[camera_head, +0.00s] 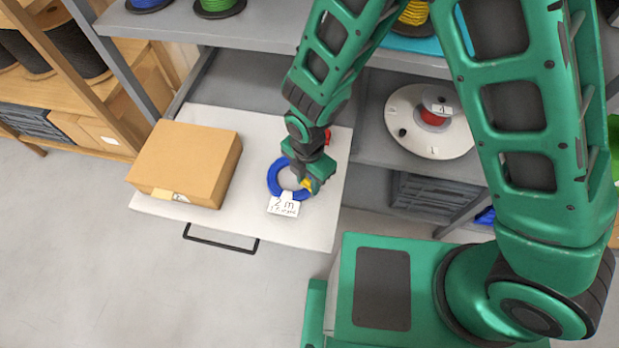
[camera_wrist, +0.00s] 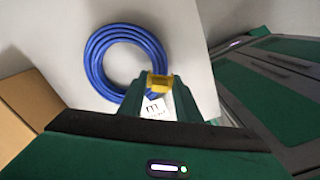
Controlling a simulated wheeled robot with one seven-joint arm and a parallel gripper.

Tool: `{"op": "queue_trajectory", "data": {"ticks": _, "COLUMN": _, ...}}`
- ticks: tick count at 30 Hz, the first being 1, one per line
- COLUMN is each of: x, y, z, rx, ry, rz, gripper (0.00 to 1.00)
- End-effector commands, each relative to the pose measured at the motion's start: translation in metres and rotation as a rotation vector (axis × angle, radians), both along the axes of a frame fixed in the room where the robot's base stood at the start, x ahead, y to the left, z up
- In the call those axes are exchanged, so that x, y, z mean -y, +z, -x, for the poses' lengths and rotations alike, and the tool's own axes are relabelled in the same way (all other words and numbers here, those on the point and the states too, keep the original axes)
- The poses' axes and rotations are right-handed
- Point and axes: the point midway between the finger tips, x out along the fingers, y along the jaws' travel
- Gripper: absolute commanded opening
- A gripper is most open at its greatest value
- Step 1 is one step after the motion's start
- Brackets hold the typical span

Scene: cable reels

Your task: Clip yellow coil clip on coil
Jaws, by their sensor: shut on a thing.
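A blue coil (camera_head: 273,181) lies on the pulled-out white drawer board (camera_head: 240,228), with a white handwritten tag (camera_head: 283,206) at its front. My gripper (camera_head: 309,182) is over the right side of the coil. It is shut on the yellow coil clip (camera_head: 306,184). In the wrist view the yellow clip (camera_wrist: 158,82) sits at the lower right edge of the blue coil (camera_wrist: 97,58), overlapping the ring, beside the white tag (camera_wrist: 154,107). I cannot tell whether the clip is around the strands or only against them. My fingers hide part of it.
A cardboard box (camera_head: 187,160) stands left of the coil on the board. A red item (camera_head: 327,137) shows just behind my gripper. A white reel (camera_head: 425,125) stands on the shelf at right. Spools sit on the upper shelf. The floor at front left is clear.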

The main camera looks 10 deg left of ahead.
Motion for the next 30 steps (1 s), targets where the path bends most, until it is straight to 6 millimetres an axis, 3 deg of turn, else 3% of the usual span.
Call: {"op": "queue_trajectory", "data": {"ticks": 30, "x": 0.000, "y": -0.012, "z": 0.000, "rx": 0.000, "ry": 0.001, "rz": 0.000, "gripper": 0.11}}
